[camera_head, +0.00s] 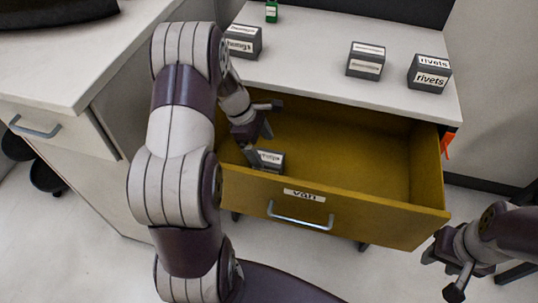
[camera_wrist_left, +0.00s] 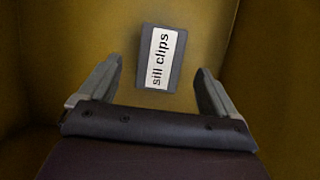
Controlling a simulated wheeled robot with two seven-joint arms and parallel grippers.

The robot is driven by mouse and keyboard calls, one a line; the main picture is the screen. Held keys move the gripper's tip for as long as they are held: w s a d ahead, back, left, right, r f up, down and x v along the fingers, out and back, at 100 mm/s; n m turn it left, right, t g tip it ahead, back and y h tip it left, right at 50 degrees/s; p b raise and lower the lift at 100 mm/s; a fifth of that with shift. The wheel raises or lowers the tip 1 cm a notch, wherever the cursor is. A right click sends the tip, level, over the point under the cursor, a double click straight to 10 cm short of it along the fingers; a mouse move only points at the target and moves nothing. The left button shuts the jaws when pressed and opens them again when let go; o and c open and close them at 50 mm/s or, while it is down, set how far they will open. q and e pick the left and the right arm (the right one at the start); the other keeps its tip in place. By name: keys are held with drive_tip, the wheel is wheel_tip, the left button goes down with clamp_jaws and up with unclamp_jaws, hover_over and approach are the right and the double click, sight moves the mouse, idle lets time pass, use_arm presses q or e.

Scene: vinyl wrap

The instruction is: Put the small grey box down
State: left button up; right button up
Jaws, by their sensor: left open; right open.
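The small grey box (camera_head: 271,160) lies inside the open drawer, near its front left corner. In the left wrist view the box (camera_wrist_left: 161,58) has a white label reading "sill clips" and rests on the yellow drawer floor. My left gripper (camera_head: 255,140) reaches down into the drawer above the box. In the left wrist view its two fingers (camera_wrist_left: 155,90) are apart, with the box beyond the tips and a gap on each side. My right gripper (camera_head: 447,272) is open and empty, outside the drawer at the lower right.
The yellow drawer (camera_head: 345,207), labelled "van", is pulled out; the rest of its floor is bare. A white cabinet (camera_head: 60,75) stands at left.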

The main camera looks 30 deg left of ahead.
use_arm(q)
drive_tip(key=v, duration=0.5)
